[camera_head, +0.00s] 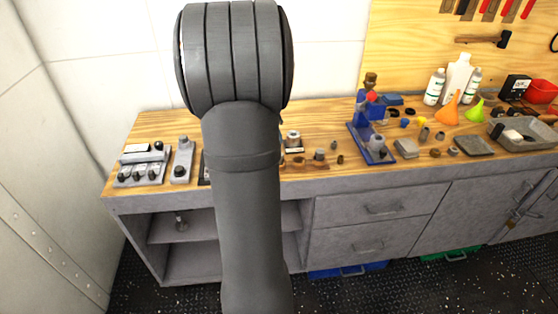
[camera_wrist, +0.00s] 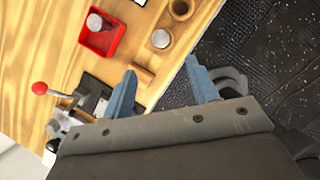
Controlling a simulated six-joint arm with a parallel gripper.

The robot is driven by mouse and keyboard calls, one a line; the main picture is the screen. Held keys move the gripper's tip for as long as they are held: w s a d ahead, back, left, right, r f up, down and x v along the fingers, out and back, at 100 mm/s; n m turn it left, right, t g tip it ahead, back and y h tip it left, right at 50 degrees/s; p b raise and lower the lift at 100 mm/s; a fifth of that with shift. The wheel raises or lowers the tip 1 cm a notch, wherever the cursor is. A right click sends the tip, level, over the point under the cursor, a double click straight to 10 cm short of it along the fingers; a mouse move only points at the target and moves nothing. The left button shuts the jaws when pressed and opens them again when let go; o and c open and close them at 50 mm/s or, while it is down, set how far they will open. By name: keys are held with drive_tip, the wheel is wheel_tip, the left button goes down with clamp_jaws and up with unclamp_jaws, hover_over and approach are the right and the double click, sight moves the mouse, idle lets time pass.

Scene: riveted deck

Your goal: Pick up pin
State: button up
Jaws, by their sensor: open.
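My gripper (camera_wrist: 160,84) is open and empty in the wrist view, its two blue-grey fingers spread over the front edge of the wooden bench top. A silver round-topped peg (camera_wrist: 95,22), possibly the pin, stands in a small red square tray (camera_wrist: 102,42) at the upper left. A wooden block (camera_wrist: 177,50) just beyond the fingers holds another round metal piece (camera_wrist: 160,39); I cannot tell which piece is the pin. In the head view my arm hides the gripper and the red tray.
A control box with a red-knobbed lever (camera_wrist: 40,88) is left of the fingers. In the head view, a blue press (camera_head: 372,135), small parts, bottles (camera_head: 457,80) and funnels (camera_head: 449,110) crowd the bench's right side. Switch boxes (camera_head: 142,166) stand at its left end.

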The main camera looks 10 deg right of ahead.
drive_tip(key=x, duration=1.1)
drive_tip(key=c, duration=1.1)
